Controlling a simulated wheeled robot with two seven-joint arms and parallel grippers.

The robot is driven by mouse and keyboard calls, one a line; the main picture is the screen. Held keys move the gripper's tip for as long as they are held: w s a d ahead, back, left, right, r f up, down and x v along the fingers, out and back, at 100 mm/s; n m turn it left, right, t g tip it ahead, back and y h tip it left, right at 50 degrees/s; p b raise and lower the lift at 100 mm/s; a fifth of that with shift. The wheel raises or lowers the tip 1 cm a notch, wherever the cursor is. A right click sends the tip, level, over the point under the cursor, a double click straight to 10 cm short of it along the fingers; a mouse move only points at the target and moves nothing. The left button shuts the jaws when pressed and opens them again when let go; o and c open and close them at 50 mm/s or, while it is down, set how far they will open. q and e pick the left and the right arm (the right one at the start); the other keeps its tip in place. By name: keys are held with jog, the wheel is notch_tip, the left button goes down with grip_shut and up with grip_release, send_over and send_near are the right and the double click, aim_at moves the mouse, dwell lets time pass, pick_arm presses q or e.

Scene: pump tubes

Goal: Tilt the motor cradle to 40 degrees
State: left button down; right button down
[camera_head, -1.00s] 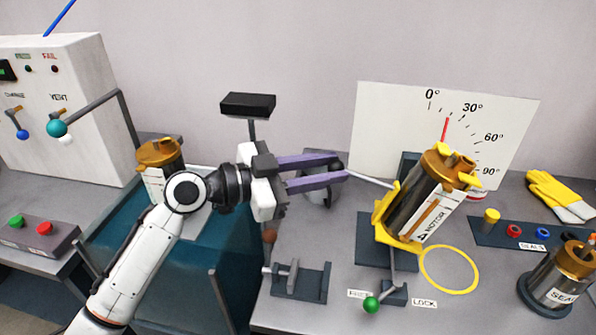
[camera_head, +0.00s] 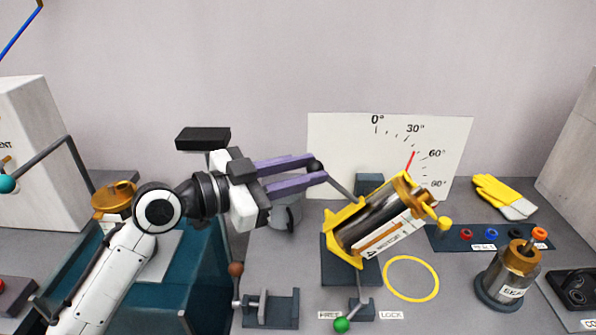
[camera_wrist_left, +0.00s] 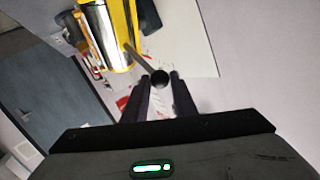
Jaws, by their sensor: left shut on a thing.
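The yellow motor cradle (camera_head: 345,222) holds a silver motor (camera_head: 378,222) and leans to the right. A white dial board (camera_head: 335,135) behind it is marked from 0° to 90°. The red pointer (camera_head: 410,161) lies between the 30° and 60° marks; its exact reading is too small to tell. A grey rod runs from the cradle to a black ball knob (camera_head: 315,166). My left gripper (camera_head: 318,168) is shut on this knob. The knob also shows between the fingers in the left wrist view (camera_wrist_left: 160,79). My right gripper is out of view.
A green-knobbed lever (camera_head: 341,325) stands in front of the cradle, closer to the FREE label than LOCK. A yellow ring (camera_head: 411,279) lies right of the cradle. A seal canister (camera_head: 506,275) and yellow gloves (camera_head: 503,196) are farther right. A grey fixture (camera_head: 270,310) stands left.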

pick_arm(q)
jog(key=shift+w+d+r, duration=0.1)
jog(key=shift+d+r, duration=0.05)
jog(key=shift+r, duration=0.25)
jog(key=c, duration=1.9)
grip_release()
jog(key=o, duration=0.4)
jog(key=shift+w+f, duration=0.1)
jog(key=shift+f, duration=0.1)
jog(key=shift+o, duration=0.2)
jog(key=shift+s+a+f, duration=0.1)
jog(key=shift+s+a, duration=0.15)
jog(key=shift+a, duration=0.1)
jog(key=b+v, duration=0.2)
jog(key=v, duration=0.7)
jog(key=shift+s, duration=0.2)
